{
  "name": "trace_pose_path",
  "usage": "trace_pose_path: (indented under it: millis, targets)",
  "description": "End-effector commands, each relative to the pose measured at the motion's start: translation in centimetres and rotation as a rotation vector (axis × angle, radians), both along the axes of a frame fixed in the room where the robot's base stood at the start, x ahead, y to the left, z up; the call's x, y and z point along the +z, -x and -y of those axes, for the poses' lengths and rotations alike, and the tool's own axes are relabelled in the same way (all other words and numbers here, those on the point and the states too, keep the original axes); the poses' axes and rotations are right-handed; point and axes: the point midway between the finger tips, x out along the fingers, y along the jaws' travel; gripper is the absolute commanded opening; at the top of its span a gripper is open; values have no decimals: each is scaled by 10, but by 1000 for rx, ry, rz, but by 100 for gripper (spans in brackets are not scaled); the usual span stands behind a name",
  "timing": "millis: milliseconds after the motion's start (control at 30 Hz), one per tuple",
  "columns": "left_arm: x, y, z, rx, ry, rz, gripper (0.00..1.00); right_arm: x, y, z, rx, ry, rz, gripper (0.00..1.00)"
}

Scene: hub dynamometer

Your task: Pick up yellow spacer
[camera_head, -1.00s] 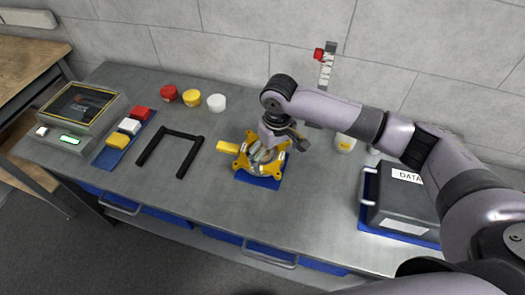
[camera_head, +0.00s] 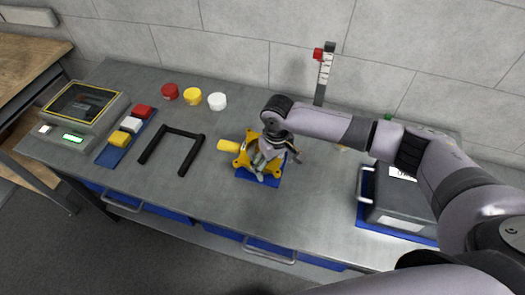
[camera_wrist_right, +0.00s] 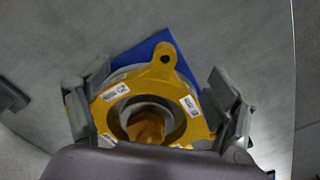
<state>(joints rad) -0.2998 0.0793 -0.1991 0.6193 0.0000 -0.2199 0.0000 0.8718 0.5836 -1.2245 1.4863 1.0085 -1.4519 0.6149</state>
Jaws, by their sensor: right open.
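A yellow round piece (camera_head: 192,96) stands between a red and a white one at the back of the bench. A yellow block (camera_head: 118,138) lies with a white and a red block on a blue tray. I cannot tell which is the spacer. My right gripper (camera_head: 263,164) is over the yellow hub fixture (camera_head: 244,158), partly hiding it. In the right wrist view, the open fingers of the right gripper (camera_wrist_right: 158,108) stand on either side of the fixture's yellow ring (camera_wrist_right: 188,118). A brownish-yellow piece (camera_wrist_right: 146,127) shows inside its bore. My left gripper is out of view.
A black U-shaped frame (camera_head: 184,135) lies left of the fixture. A screen device (camera_head: 84,106) stands at the far left. A dark case (camera_head: 397,205) sits at the right. An upright scale (camera_head: 325,72) stands at the back. The front middle bench is clear.

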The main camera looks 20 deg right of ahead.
Motion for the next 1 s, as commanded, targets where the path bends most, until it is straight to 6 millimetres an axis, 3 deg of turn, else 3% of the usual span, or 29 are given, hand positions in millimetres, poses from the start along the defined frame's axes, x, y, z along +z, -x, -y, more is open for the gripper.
trace_pose_path:
  millis: [1000]
  targets:
    - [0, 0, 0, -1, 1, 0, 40, 0, 0, 1, -2, 1, 1, 12]
